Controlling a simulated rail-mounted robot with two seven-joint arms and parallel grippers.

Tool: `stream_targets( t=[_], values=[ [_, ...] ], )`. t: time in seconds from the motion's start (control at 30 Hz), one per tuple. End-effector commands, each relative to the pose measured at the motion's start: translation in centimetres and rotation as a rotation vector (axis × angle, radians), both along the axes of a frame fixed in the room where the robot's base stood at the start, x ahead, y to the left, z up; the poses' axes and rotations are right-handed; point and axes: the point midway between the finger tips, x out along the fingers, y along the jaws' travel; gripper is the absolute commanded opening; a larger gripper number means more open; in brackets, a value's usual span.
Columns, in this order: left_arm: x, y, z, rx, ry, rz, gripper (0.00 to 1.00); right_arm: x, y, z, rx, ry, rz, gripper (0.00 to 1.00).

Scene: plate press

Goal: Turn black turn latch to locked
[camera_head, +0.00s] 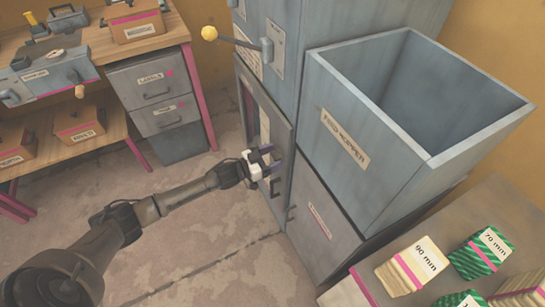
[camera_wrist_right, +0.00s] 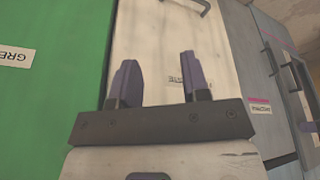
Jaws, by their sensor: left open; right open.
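I cannot make out the black turn latch clearly in either view. My left gripper (camera_head: 268,163) is open at the front of a grey cabinet door (camera_head: 281,135) below the press body, close to the door's lower part. The hand and fingers cover part of that door, and I cannot tell whether they touch it. My right gripper (camera_wrist_right: 160,85) is open and empty, in front of a pale panel (camera_wrist_right: 147,40) with an upside-down label. It is not seen in the head view.
A lever with a yellow knob (camera_head: 209,33) juts from the press above the door. The open feed hopper (camera_head: 345,140) stands at right. A workbench (camera_head: 160,45) stands left; floor between is clear.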

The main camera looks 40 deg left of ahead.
Motion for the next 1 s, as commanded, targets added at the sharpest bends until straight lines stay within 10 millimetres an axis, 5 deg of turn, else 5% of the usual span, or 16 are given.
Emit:
stream_targets(
  t=[0.53,1.0],
  values=[
    [0.0,0.0,0.0,0.000,0.000,0.000,0.21,0.0,0.0,0.0,0.002,0.000,-0.002,0.43],
    [0.0,0.0,0.2,0.146,-0.064,0.000,0.21,0.0,-0.2,1.4,-0.008,0.001,0.005,0.43]
  ],
)
